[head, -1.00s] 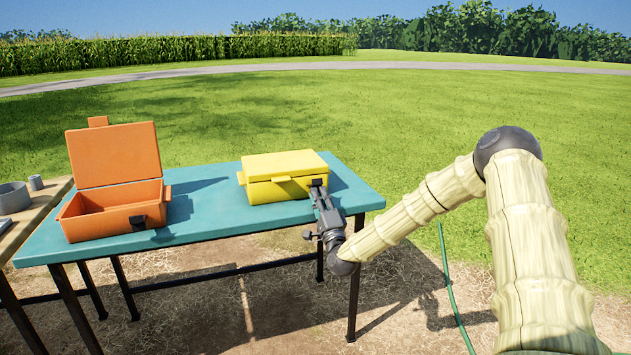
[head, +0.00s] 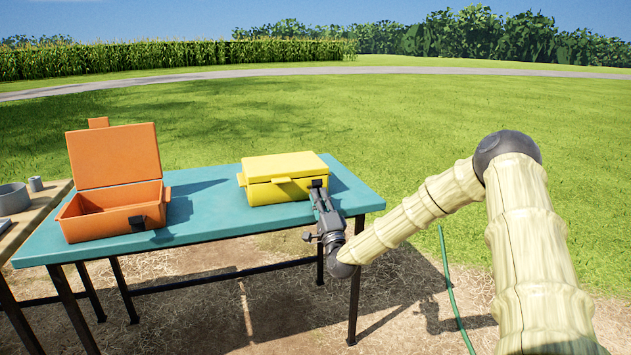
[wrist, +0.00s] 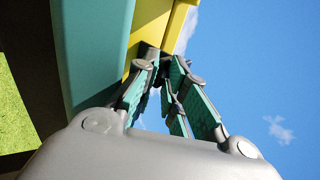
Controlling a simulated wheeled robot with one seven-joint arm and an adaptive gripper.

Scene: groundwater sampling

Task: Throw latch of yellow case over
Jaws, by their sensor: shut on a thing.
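The yellow case (head: 272,190) stands on the teal table with its lid down. Its dark latch (head: 317,183) is at the right end of its front face, partly hidden by my gripper. My gripper (head: 318,190) reaches up to that front right corner, and its fingertips are shut on the latch. In the wrist view the yellow case (wrist: 178,22) is at the top, and the fingers of my gripper (wrist: 160,62) come together at the dark latch (wrist: 148,52) against it. The fingers hide how far the latch is turned.
An open orange case (head: 105,222) stands on the left of the teal table (head: 215,222). A wooden table (head: 40,217) with grey round items is at the far left. A green hose (head: 452,290) lies on the ground to the right. Open grass surrounds the table.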

